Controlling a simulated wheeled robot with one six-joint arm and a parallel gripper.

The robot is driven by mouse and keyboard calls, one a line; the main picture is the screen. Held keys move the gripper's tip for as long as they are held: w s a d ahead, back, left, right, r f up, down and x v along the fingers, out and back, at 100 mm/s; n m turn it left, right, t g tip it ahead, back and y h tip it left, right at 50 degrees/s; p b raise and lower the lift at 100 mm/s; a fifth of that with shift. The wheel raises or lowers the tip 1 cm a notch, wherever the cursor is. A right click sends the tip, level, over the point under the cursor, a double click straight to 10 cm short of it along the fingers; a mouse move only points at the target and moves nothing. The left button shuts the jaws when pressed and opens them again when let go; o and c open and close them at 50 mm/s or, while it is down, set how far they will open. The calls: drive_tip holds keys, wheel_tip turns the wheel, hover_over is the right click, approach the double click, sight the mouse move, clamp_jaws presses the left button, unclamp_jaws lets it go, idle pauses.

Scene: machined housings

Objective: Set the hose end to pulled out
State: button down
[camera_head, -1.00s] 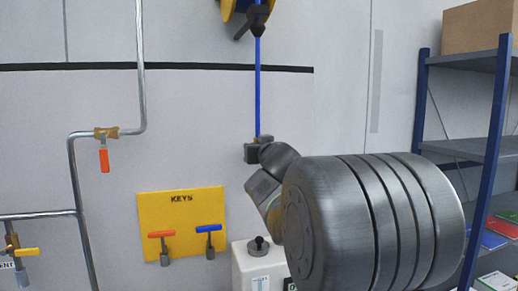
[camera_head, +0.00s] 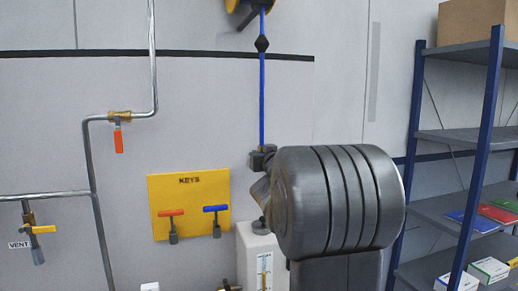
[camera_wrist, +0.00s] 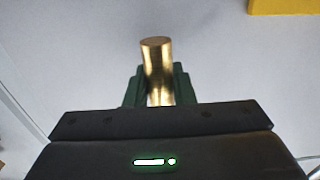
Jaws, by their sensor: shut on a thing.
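A blue hose (camera_head: 262,90) hangs straight down from a yellow reel (camera_head: 248,4) at the top of the head view. A dark bead (camera_head: 262,43) sits on the hose a little below the reel. My gripper (camera_head: 262,158) is at the hose's lower end, partly hidden behind my own arm. In the wrist view my gripper (camera_wrist: 159,88) is shut on a brass cylindrical hose end (camera_wrist: 157,60), which stands between the dark green fingers. In the head view the hose end is hidden by the gripper.
A yellow KEYS board (camera_head: 188,190) with a red and a blue handle is on the wall left of the gripper. A white container (camera_head: 258,250) stands below. Pipes with an orange-handled valve (camera_head: 118,138) run at left. A blue shelf rack (camera_head: 470,140) stands at right.

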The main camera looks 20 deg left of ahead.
wheel_tip(320, 180, down, 5)
drive_tip(key=b, duration=0.3)
drive_tip(key=shift+f, duration=0.2)
drive_tip(key=c, duration=1.3)
unclamp_jaws()
drive_tip(key=shift+o, duration=0.2)
drive_tip(key=shift+s+d, duration=0.2)
drive_tip(key=shift+s, duration=0.05)
drive_tip(key=v, duration=1.3)
